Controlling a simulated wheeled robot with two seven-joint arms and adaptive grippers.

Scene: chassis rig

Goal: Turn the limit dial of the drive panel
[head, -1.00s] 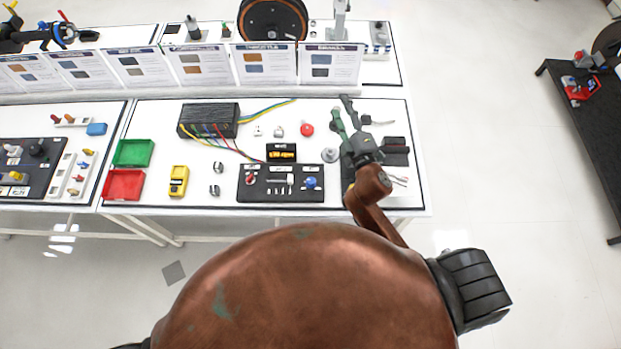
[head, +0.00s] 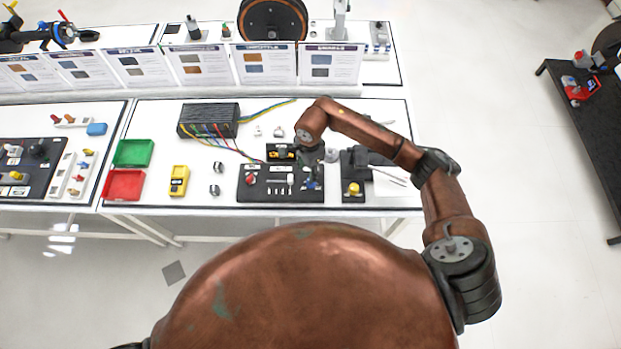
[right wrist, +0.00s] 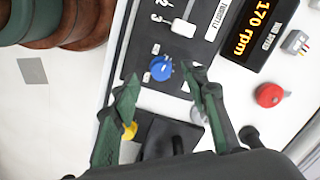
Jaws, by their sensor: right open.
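The black drive panel (head: 250,195) lies on the white table, with a red knob (head: 251,179) on its left and a white slider in the middle. A blue dial (right wrist: 161,69) sits at its right end, marked by a white pointer. In the head view my right gripper (head: 312,170) is over that end and mostly covers the dial. In the right wrist view my right gripper (right wrist: 160,76) is open and empty, its green fingertips either side of the dial and apart from it. Whether they are down at dial height I cannot tell. My left gripper is out of view.
A display (right wrist: 262,22) reading 170 rpm stands behind the panel. A black block with a yellow knob (head: 354,188) is close on the right. A red button (right wrist: 269,95) and grey parts are behind. A yellow meter (head: 179,181) and trays are left.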

